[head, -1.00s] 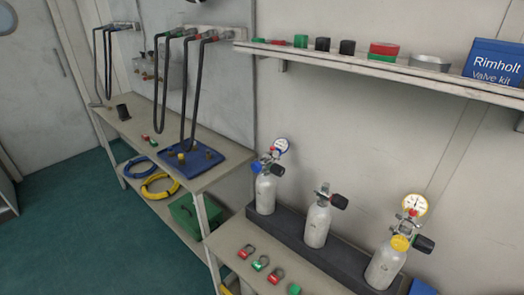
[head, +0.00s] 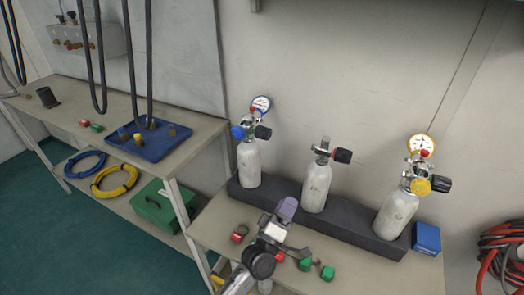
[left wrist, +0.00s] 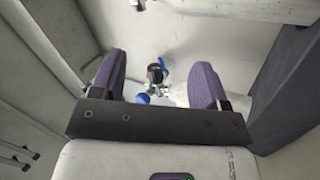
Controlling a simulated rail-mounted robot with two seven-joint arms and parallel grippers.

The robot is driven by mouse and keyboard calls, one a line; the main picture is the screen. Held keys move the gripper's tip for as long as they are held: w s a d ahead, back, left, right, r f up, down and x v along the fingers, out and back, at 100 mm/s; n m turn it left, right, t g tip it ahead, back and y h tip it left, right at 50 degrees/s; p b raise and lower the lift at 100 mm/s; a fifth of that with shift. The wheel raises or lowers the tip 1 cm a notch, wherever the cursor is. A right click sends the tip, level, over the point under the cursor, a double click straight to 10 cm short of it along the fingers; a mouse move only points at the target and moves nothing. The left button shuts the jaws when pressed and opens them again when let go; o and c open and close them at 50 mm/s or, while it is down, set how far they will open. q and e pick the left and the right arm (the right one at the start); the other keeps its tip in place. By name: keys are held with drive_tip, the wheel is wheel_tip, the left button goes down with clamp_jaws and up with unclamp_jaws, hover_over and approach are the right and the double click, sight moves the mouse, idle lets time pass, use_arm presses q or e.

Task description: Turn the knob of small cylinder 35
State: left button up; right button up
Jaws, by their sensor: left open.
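Three small pale cylinders stand in a dark rack (head: 290,211) on the bench. Their number labels are too small to read, so I cannot tell which is 35. The left cylinder (head: 249,165) has a blue knob (head: 238,132), a black knob (head: 262,132) and a blue-rimmed gauge. The middle cylinder (head: 316,188) has a black knob (head: 343,155). The right cylinder (head: 396,214) has a yellow knob (head: 421,186) and a yellow-rimmed gauge. My left gripper (head: 287,207) is open in front of the rack, touching no cylinder. In the left wrist view, a blue-knobbed valve (left wrist: 157,75) shows beyond its purple fingers. My right gripper is not in view.
Red and green padlocks (head: 305,264) lie on the bench's front part near my left arm. A blue box (head: 427,238) stands right of the rack. A side bench with a blue tray (head: 160,146) is at left. Red hoses (head: 502,252) hang at right.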

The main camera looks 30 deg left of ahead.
sight(266, 135)
use_arm(q)
drive_tip(key=w+a+r+n+y+b, duration=0.2)
drive_tip(key=w+a+r+n+y, duration=0.1)
drive_tip(key=w+a+n+y, duration=0.1)
drive_tip(key=w+a+r+n+y+b, duration=0.3)
drive_tip(key=w+a+n+y, duration=0.1)
drive_tip(key=n+y, duration=0.3)
drive_tip(key=w+a+r+n+g+y+b, duration=0.1)
drive_tip(key=w+a+r+n+y+b, duration=0.2)
drive_tip(key=w+a+r+n+y, duration=0.1)
drive_tip(key=shift+w+a+n+y, duration=0.1)
drive_tip(key=shift+w+n+y, duration=0.5)
drive_tip(key=shift+n+y, duration=0.3)
drive_tip(key=shift+b+x, duration=0.4)
drive_tip(key=shift+x, duration=0.4)
